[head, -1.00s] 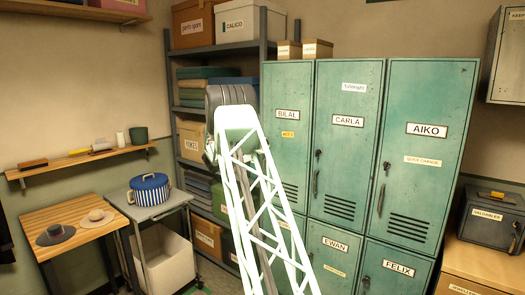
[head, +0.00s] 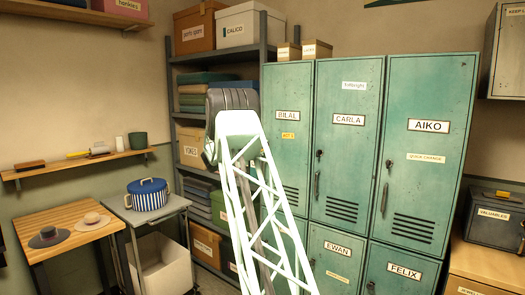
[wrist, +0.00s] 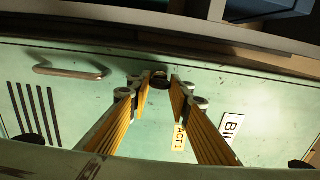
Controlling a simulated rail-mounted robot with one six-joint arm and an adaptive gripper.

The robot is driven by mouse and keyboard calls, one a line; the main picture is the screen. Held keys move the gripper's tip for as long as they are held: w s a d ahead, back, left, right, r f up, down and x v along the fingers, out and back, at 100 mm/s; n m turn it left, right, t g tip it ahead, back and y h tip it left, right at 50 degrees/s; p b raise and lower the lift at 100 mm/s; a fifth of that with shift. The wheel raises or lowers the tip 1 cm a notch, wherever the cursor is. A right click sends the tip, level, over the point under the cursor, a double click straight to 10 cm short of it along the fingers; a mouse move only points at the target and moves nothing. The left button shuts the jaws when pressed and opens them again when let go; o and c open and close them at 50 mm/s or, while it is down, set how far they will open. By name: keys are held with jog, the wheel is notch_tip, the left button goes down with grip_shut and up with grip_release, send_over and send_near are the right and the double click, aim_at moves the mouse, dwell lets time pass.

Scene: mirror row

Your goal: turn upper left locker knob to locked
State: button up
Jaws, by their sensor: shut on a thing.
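The upper left locker, a green door labelled BILAL (head: 288,115), stands at the left of the locker bank in the head view. In the wrist view its door (wrist: 90,125) appears turned sideways, with a bar handle (wrist: 72,72) and slotted vents. The small dark round knob (wrist: 159,80) sits near the door's edge. My gripper (wrist: 158,88) has its two yellow fingers on either side of the knob, shut on it. The knob's exact turn is too small to read. My arm hides the gripper and knob in the head view.
Other lockers, CARLA (head: 349,119), AIKO (head: 428,126), EWAN (head: 338,249) and FELIX (head: 405,271), adjoin on the right and below. A dark shelving unit (head: 172,90) with boxes stands close on the left. A striped pot (head: 148,196) sits on a cart further left.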

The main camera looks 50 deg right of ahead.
dwell(0.5)
jog(key=o, duration=0.8)
jog(key=shift+o, duration=0.2)
jog(key=shift+a, duration=0.1)
jog(key=a, duration=1.1)
jog(key=shift+a, duration=0.4)
jog(key=shift+w, duration=0.1)
jog(key=shift+w, duration=0.1)
